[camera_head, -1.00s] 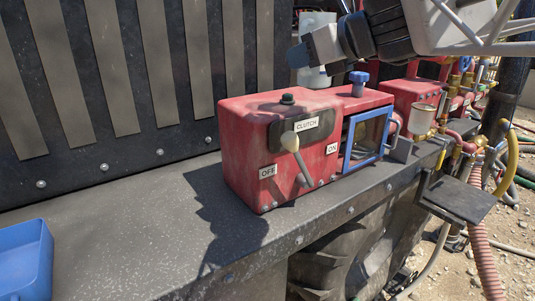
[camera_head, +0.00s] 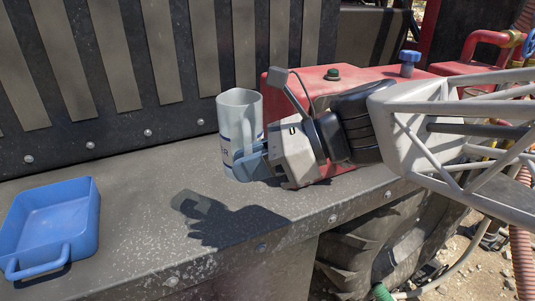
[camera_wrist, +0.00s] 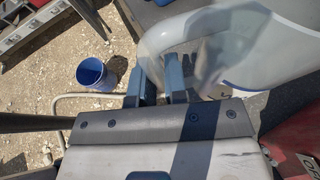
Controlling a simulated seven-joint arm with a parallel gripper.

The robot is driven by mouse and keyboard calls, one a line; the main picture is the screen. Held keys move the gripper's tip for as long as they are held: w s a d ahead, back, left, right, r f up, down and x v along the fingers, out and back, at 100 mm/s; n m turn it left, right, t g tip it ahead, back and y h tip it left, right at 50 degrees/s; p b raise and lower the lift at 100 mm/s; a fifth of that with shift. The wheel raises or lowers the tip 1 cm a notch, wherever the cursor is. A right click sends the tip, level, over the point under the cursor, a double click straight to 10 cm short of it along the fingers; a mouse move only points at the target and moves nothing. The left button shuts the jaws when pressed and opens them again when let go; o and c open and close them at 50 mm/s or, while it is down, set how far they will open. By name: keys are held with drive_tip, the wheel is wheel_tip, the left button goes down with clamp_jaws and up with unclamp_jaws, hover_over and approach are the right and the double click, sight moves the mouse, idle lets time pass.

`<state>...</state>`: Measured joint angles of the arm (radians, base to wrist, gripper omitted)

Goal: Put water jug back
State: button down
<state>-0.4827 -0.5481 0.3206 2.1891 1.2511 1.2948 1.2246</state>
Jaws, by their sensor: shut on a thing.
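The water jug (camera_head: 236,108) is a pale, translucent, tall container with blue print, upright in the head view, left of the red box. My gripper (camera_head: 250,160) reaches in from the right and is shut on the jug, low on its near side. The jug's shadow falls on the deck apart from it, so it appears held above the deck. In the wrist view, the jug (camera_wrist: 270,42) fills the upper right. Its looped handle passes at my gripper's fingers (camera_wrist: 162,78), which look closed on it. The exact grip point is partly hidden.
A blue tray (camera_head: 52,215) with a handle sits on the dark deck (camera_head: 150,240) at left. The red box (camera_head: 300,85) stands close behind my gripper. A slatted dark wall (camera_head: 110,60) runs along the back. A blue bucket (camera_wrist: 95,73) stands on gravel below. The middle deck is clear.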

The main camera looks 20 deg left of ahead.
drive_tip(key=s+f+n+g+h, duration=0.1)
drive_tip(key=s+f+n+g, duration=0.1)
drive_tip(key=s+f, duration=0.4)
wheel_tip(320, 180, down, 3)
drive_tip(key=shift+s+d+f+n+g, duration=0.15)
drive_tip(key=shift+s+d+n+g, duration=0.15)
drive_tip(key=shift+n+g, duration=0.15)
drive_tip(key=shift+w+a, duration=0.1)
drive_tip(key=w+a+f, duration=0.1)
drive_tip(key=w+a, duration=0.8)
drive_tip(key=a, duration=0.3)
drive_tip(key=shift+w+a+f, duration=0.2)
drive_tip(key=shift+w+a, duration=0.1)
drive_tip(key=shift+f, duration=0.1)
drive_tip(key=shift+f, duration=1.7)
drive_tip(key=shift+f, duration=0.1)
drive_tip(key=c, duration=1.1)
unclamp_jaws()
drive_tip(key=shift+c, duration=0.2)
